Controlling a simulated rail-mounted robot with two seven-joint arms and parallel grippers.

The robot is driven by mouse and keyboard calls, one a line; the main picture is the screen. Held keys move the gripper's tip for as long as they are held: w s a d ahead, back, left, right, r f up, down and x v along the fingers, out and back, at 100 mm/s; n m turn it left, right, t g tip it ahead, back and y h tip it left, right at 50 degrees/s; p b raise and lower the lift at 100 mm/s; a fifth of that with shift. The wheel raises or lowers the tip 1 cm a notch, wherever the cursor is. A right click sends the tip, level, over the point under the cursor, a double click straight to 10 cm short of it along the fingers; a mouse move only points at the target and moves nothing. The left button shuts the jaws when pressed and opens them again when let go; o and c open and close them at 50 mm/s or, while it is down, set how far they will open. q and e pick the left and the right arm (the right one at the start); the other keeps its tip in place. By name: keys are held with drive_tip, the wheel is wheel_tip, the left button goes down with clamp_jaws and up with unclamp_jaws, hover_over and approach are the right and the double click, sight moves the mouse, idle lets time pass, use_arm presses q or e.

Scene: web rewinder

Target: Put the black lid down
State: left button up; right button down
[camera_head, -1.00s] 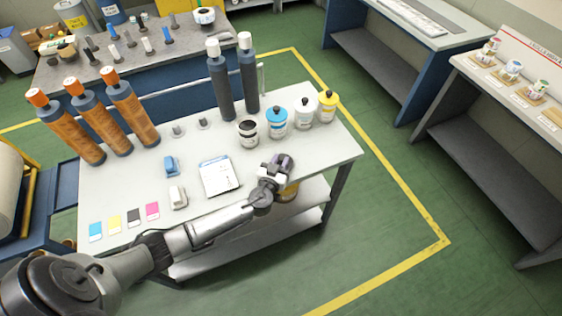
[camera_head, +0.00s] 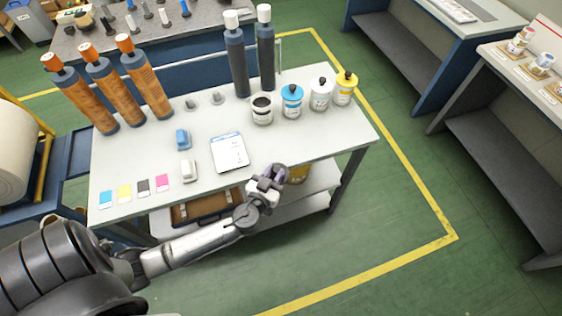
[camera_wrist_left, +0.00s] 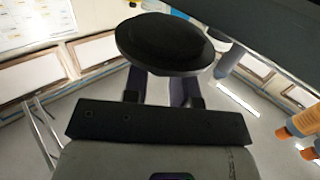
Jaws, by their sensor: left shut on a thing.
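The black lid (camera_wrist_left: 165,42) is a round dark disc with a domed face, seen large in the left wrist view. My left gripper (camera_wrist_left: 163,88) is shut on it, its purple-grey fingers meeting the lid's underside in that view. In the head view my left gripper (camera_head: 270,178) is at the table's front edge, right of the white sheet; the lid cannot be made out there. A white jar with a dark open top (camera_head: 262,110) stands on the table (camera_head: 205,150), beyond the gripper. My right gripper is not in view.
Blue-lidded (camera_head: 291,102), white (camera_head: 320,95) and yellow-topped (camera_head: 345,88) containers stand right of the open jar. Tall bottles (camera_head: 235,60) stand behind. The table's right front is bare.

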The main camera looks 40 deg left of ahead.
use_arm(q)
drive_tip(key=v, duration=0.3)
drive_tip(key=shift+s+f+b, duration=0.15)
drive_tip(key=shift+s+b, duration=0.15)
wheel_tip(320, 180, up, 11)
drive_tip(key=p, duration=0.4)
hover_over(275, 173)
drive_tip(key=w, duration=0.1)
drive_tip(key=w+a+r+p, duration=0.2)
drive_tip(key=w+r+p, duration=0.25)
drive_tip(key=r, duration=0.45)
drive_tip(key=w+a+r+p, duration=0.3)
drive_tip(key=w+r, duration=0.2)
drive_tip(key=r, duration=0.3)
drive_tip(key=w+a+f+b, duration=0.2)
drive_tip(key=a+f, duration=1.3)
drive_tip(key=f, duration=0.2)
